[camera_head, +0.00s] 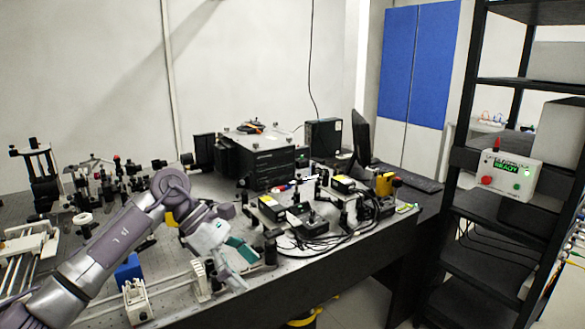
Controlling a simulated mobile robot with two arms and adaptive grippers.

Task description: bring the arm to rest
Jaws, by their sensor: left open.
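My left arm (110,245) comes in from the lower left and reaches over the optical bench (345,258). Its left gripper (238,263) points down and to the right, low over the front part of the bench. The gripper is open, with a teal pad on one finger, and I see nothing held in it. Whether the fingertips touch the bench parts beside them, I cannot tell. My right gripper is not in view.
Optical mounts (90,180) crowd the bench's left. Small black boxes (308,220) and loose cables lie right of the gripper. A large black instrument (260,160) stands behind. A dark shelf rack (490,200) with a control box (505,174) reading READY stands at right.

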